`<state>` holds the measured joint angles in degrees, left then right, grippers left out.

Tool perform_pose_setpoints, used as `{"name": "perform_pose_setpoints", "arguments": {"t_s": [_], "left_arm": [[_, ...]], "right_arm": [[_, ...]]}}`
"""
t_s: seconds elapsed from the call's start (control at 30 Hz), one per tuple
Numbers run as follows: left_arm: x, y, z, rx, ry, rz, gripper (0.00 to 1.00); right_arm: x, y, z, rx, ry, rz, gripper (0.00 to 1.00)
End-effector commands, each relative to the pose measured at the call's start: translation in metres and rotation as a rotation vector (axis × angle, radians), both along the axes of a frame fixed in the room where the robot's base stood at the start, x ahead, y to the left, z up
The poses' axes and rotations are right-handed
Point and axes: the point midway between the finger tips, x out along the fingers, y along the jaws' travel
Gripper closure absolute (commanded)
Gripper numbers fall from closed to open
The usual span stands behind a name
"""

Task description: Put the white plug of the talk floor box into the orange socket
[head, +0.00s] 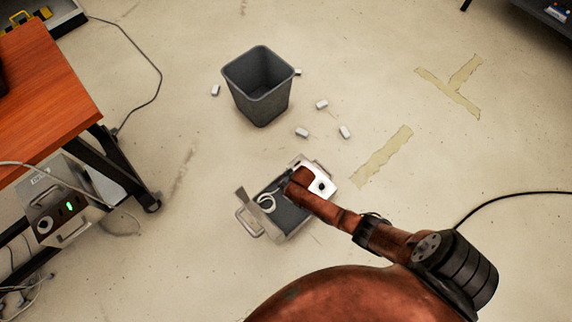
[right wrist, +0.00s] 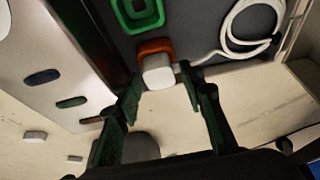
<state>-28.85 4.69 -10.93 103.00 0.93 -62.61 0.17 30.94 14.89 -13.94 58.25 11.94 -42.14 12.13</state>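An open grey floor box (head: 285,222) lies on the floor in the head view, with a coiled white cable (head: 266,203) in it. In the right wrist view the white plug (right wrist: 158,74) sits up against the orange socket (right wrist: 155,46), its cable running right to the coil (right wrist: 250,45). I cannot tell how deep it is seated. My right gripper (right wrist: 163,86) is open, with one dark finger on each side of the plug and gaps visible. In the head view my right gripper (head: 299,178) hides the sockets. My left gripper is out of view.
A green socket (right wrist: 138,12) lies beside the orange one. A grey bin (head: 258,90) stands behind the box, with several small white blocks (head: 302,132) around it. An orange-topped table (head: 45,95) and another grey box (head: 60,205) are at the left. Floor at the right is clear.

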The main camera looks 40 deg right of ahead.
Motion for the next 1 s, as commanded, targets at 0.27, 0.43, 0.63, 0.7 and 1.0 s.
{"name": "perform_pose_setpoints", "arguments": {"t_s": [0.27, 0.43, 0.63, 0.7, 1.0], "left_arm": [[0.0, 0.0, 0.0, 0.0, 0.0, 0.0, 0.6], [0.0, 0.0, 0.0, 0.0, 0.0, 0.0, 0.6], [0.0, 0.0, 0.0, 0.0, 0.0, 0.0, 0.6], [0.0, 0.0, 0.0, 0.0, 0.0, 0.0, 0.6], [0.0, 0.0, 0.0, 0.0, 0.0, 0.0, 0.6]], "right_arm": [[0.0, -0.001, 0.0, -0.001, 0.0, 0.0, 0.54], [-0.001, -0.001, 0.001, -0.001, 0.001, 0.0, 0.54], [-0.006, -0.001, 0.012, 0.0, -0.001, -0.001, 0.54], [-0.009, -0.002, 0.02, 0.0, -0.001, -0.001, 0.54], [-0.028, -0.002, 0.066, 0.001, -0.002, 0.0, 0.54]]}}
